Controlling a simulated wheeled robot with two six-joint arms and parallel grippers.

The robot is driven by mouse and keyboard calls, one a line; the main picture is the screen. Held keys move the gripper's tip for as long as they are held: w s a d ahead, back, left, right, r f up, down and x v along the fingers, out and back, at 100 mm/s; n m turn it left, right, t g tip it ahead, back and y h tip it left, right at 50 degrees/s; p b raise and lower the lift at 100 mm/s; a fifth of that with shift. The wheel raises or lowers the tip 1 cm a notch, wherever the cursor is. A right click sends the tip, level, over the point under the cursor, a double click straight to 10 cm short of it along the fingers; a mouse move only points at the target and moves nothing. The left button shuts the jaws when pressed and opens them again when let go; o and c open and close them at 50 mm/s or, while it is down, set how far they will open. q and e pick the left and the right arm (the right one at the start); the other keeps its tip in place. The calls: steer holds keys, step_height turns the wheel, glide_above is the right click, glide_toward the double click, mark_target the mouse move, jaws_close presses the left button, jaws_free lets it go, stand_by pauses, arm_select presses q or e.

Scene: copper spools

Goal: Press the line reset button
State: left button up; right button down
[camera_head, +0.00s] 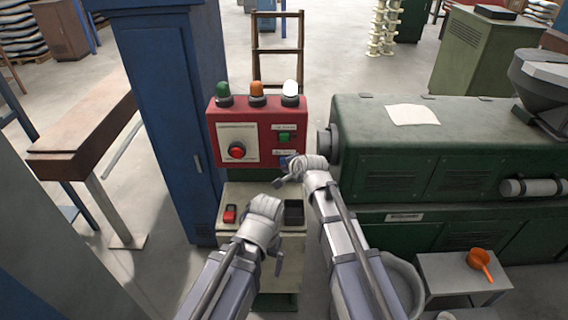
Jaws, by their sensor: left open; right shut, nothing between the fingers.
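A red control box (225,126) stands in the middle of the head view. Its face has a large red button (237,150) on a pale plate, a green button (284,137) and a blue button (283,161). The labels are too small to read, so I cannot tell which is the line reset button. My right gripper (284,177) is shut and empty, in front of the box's lower right corner and partly over the blue button. I cannot tell whether it touches. My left gripper (277,236) is open and empty, lower, in front of the pale stand (230,192).
Green, orange and white lamps top the box. The stand holds a small red item (230,214) and a black tray (294,212). A blue cabinet (172,110) is close on the left, a green machine (385,165) on the right. An orange scoop (480,262) lies on a grey table.

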steer(key=shift+s, duration=0.1)
steer(key=s, duration=0.5)
stand_by(0.8)
steer(key=s+d+f+n+g+h, duration=0.2)
steer(key=s+d+f+n+g, duration=0.25)
steer(key=s+d, duration=0.4)
steer(key=s+d+f+n+g+h, duration=0.2)
steer(key=s+d+f+n+g, duration=0.1)
steer(key=s+d+n, duration=0.5)
steer(key=s+a+f+n+g+h+b, duration=0.1)
steer(key=s+a+f+n+b, duration=0.1)
steer(key=s+a+f+b, duration=0.6)
steer(key=a+f+b, duration=0.3)
steer(key=f+b, duration=0.1)
steer(key=shift+a+g, duration=0.15)
steer(key=shift+g, duration=0.2)
